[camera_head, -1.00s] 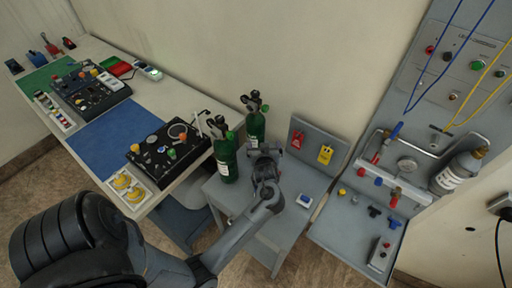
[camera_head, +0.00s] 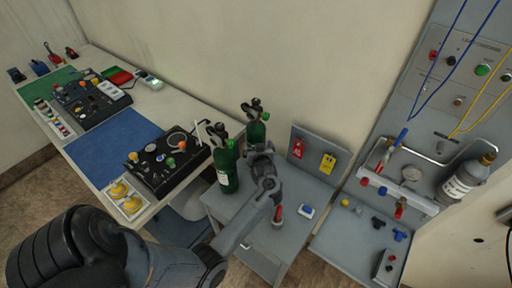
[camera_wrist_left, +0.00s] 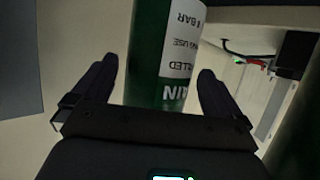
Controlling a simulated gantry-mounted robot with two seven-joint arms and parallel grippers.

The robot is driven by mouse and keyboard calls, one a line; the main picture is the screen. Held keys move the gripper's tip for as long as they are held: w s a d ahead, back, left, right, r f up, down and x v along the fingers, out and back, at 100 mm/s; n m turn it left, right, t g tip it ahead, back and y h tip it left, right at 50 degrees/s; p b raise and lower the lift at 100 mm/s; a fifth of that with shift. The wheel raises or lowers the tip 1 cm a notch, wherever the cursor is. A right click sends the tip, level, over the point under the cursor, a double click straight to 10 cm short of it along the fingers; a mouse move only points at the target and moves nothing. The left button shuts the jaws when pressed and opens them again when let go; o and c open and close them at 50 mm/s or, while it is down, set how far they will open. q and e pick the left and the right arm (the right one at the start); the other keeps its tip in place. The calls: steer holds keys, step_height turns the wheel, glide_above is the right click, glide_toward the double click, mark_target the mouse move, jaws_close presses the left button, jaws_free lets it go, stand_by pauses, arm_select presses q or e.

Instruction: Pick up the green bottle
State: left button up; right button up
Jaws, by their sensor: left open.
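Two green bottles with black valve tops stand upright on a grey stand (camera_head: 232,205). The front-left green bottle (camera_head: 227,172) shows a white label. The rear green bottle (camera_head: 256,132) is partly hidden behind my left gripper (camera_head: 260,150). In the left wrist view, a green bottle (camera_wrist_left: 146,65) with a white printed label lies between the two dark fingers of my left gripper (camera_wrist_left: 160,88). Both fingers appear apart from it, with gaps at the sides. The gripper is open. A dark green surface fills the lower right corner there. My right gripper is not in view.
A red-tipped item (camera_head: 278,213) and a small white-and-blue device (camera_head: 306,211) sit near my arm. A table with a black control box (camera_head: 168,160) lies left. A panel with a grey cylinder (camera_head: 463,182) is right.

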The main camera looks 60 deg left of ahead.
arm_select(q)
steer(key=shift+x, duration=1.25)
steer(key=shift+c, duration=0.3)
steer(key=c, duration=1.7)
steer(key=shift+r, duration=0.3)
steer(key=shift+c, duration=0.3)
